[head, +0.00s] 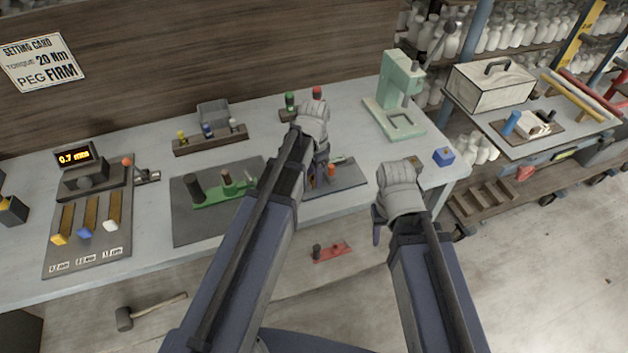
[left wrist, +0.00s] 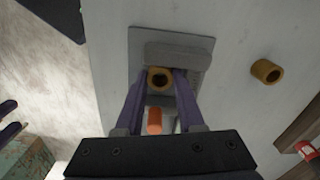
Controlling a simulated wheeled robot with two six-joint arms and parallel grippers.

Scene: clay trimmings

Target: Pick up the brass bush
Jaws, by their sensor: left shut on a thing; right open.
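A brass bush (left wrist: 160,78), a short ring with a dark bore, sits between the two purple fingertips of my left gripper (left wrist: 160,82) in the left wrist view. The gripper is shut on it, over a grey plate with a grey block. Whether the bush touches the plate I cannot tell. In the head view my left gripper (head: 322,165) reaches down over the dark plate and mostly hides the bush. A second brass bush (left wrist: 266,70) lies apart on the bench, to the right in the wrist view. My right gripper (head: 378,232) is open near the bench's front edge.
An orange peg (left wrist: 154,120) shows close by the fingers. A green fixture (head: 225,190) on a dark mat stands left, a pale green press (head: 398,100) behind right, and a blue block (head: 443,157) at the bench's right end. A red fixture (head: 330,252) shows below the front edge.

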